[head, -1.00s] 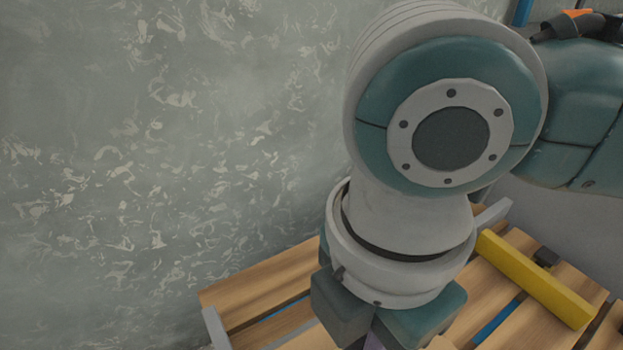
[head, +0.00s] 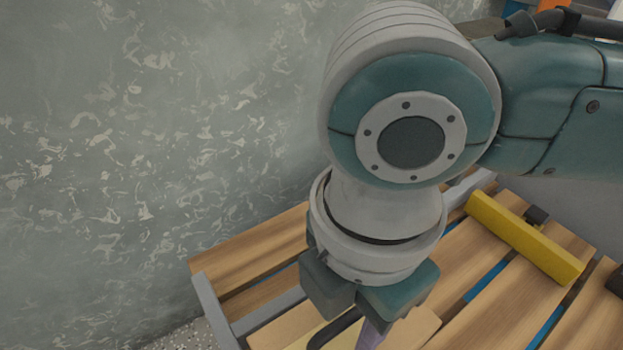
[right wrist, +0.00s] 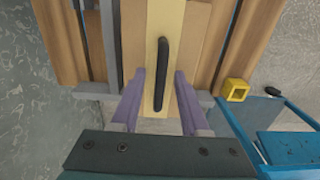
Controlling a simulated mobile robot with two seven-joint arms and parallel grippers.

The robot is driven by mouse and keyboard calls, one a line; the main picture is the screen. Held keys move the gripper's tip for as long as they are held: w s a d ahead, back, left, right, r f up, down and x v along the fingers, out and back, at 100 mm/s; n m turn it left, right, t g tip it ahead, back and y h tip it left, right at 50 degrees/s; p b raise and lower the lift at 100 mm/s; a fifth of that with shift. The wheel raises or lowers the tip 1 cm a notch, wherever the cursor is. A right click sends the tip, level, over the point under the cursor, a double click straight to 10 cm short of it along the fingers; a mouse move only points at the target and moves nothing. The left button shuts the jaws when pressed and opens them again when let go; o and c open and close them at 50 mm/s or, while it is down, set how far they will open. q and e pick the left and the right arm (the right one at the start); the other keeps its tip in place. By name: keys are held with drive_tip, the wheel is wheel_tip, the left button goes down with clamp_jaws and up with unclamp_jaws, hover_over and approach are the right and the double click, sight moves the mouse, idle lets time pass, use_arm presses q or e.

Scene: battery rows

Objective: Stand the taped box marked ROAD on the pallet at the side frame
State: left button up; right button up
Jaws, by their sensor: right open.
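A light brown box (head: 285,331) with a pale tape strip and a dark handle is under my right gripper (head: 370,335) in the head view, partly hidden by it. In the right wrist view the box's tape (right wrist: 176,20) and black handle (right wrist: 161,70) lie between the two purple fingers of my right gripper (right wrist: 159,76), which are apart. No ROAD mark is readable. The box is at the slatted wooden pallet (head: 245,262). A grey frame (head: 214,312) runs along the pallet's end and beside the box. My left gripper is not in view.
A yellow bar (head: 525,238) lies across the pallet slats at the right. A patterned grey wall (head: 120,150) is close on the left. In the right wrist view a yellow square tube end (right wrist: 236,90) and blue framework (right wrist: 255,115) are near the pallet's edge.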

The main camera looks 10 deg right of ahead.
wheel_tip(320, 180, up, 11)
drive_tip(key=p, duration=0.5)
drive_tip(key=s+a+m+t+y, duration=0.2)
drive_tip(key=s+a+m+y, duration=0.1)
drive_tip(key=a+m+y, duration=0.4)
drive_tip(key=s+d+f+m+h, duration=0.1)
drive_tip(key=s+d+m+h, duration=0.1)
drive_tip(key=d+m, duration=0.4)
drive_tip(key=s+d+f+m+t+h, duration=0.1)
drive_tip(key=s+d+f+m+h, duration=0.1)
drive_tip(key=d+m, duration=0.5)
drive_tip(key=s+d+h, duration=0.1)
drive_tip(key=d+h, duration=0.1)
drive_tip(key=d, duration=0.2)
drive_tip(key=shift+d+t+h+p, duration=0.3)
drive_tip(key=shift+h+p, duration=0.05)
drive_tip(key=shift+h, duration=0.05)
drive_tip(key=shift+r, duration=0.15)
